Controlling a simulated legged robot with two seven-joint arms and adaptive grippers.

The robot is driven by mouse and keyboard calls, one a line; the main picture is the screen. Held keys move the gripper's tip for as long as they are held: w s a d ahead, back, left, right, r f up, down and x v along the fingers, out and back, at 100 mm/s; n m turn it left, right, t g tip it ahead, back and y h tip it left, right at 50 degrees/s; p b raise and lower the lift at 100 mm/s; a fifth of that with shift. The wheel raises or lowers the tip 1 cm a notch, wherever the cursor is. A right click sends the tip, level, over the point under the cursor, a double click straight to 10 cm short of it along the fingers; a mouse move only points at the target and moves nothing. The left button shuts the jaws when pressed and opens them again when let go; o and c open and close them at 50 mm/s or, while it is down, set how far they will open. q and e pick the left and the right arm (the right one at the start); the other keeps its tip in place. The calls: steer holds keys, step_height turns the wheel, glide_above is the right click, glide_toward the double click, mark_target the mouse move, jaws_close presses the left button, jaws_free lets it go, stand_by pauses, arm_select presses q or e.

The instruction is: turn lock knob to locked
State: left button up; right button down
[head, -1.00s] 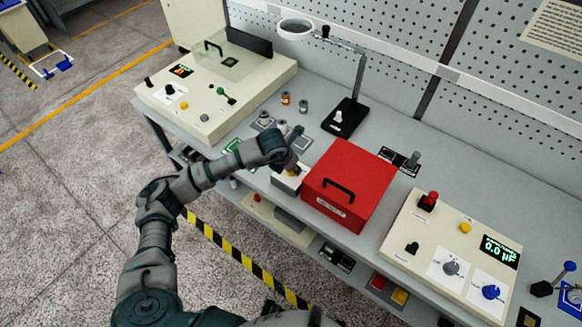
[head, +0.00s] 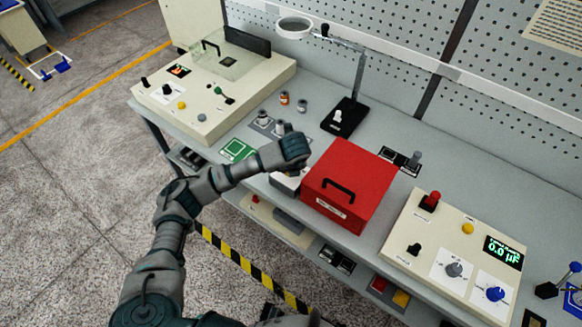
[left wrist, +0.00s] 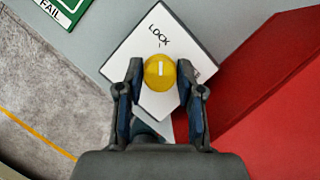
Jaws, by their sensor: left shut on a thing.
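The lock knob (left wrist: 159,73) is round and yellow with a white bar mark, seen from above in the left wrist view. It sits on a white box (left wrist: 184,42) with the word LOCK printed beside the knob. My left gripper (left wrist: 160,78) is shut on the knob, with one finger on each side of it. The white bar points roughly toward the LOCK end. In the head view my left forearm and wrist (head: 284,152) cover the knob, and only a little of the white box (head: 285,182) shows. My right gripper is in neither view.
A red box with a black handle (head: 368,170) stands close to the right of the white box. A green card (head: 236,150) lies to the left. A magnifier lamp (head: 350,115) and metal spindles (head: 264,118) stand behind. A control panel (head: 430,225) is further right.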

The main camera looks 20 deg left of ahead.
arm_select(q)
steer(key=shift+r+n, duration=0.1)
steer(key=shift+n, duration=0.2)
steer(key=o, duration=1.1)
steer(key=shift+w, duration=0.1)
steer(key=shift+o, duration=0.2)
steer(key=shift+r, duration=0.1)
steer(key=v, duration=1.1)
steer(key=shift+r, duration=0.2)
steer(key=shift+d, duration=0.1)
